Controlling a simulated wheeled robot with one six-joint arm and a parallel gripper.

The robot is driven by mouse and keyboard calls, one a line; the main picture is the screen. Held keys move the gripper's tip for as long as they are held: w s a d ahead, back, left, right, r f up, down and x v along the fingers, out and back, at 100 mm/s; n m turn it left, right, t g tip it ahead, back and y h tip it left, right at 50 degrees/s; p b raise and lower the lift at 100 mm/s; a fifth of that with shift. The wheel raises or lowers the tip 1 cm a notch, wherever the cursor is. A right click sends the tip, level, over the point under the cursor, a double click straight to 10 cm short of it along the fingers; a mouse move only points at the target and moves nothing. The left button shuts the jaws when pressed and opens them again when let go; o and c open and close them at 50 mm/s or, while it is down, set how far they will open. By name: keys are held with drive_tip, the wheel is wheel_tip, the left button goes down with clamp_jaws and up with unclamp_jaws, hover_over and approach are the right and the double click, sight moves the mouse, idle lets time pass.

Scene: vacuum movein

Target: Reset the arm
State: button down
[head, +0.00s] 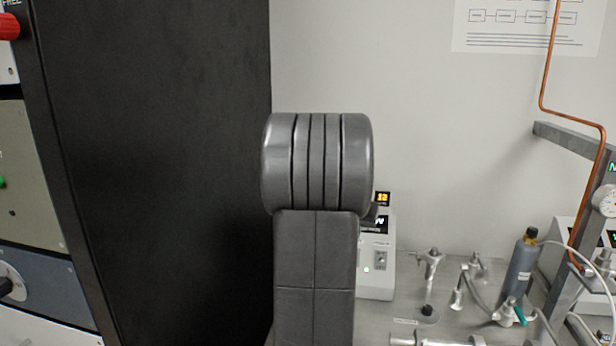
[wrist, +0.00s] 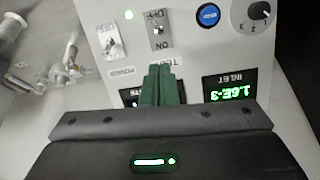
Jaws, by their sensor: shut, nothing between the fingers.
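My gripper (wrist: 161,84) shows in the wrist view with its green fingers together and nothing held. The fingers are in front of a pale instrument box (wrist: 180,50) whose panel appears upside down. Whether they touch the panel cannot be told. In the head view my grey arm stands upright in the middle and hides the gripper. Part of a pale box (head: 377,275) with small lit displays shows just right of the arm.
The box panel has toggle switches (wrist: 158,29), a blue button (wrist: 208,15), a knob (wrist: 260,10) and a green inlet display (wrist: 230,90) reading 1.6E-3. A black cabinet (head: 170,150) stands left. Metal valves (head: 430,265), a grey cylinder (head: 520,268) and a copper pipe (head: 546,75) are right.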

drive_tip(key=v, duration=0.4)
drive_tip(key=shift+s+r, duration=0.25)
drive_tip(key=shift+a+r, duration=0.1)
drive_tip(key=shift+a, duration=0.05)
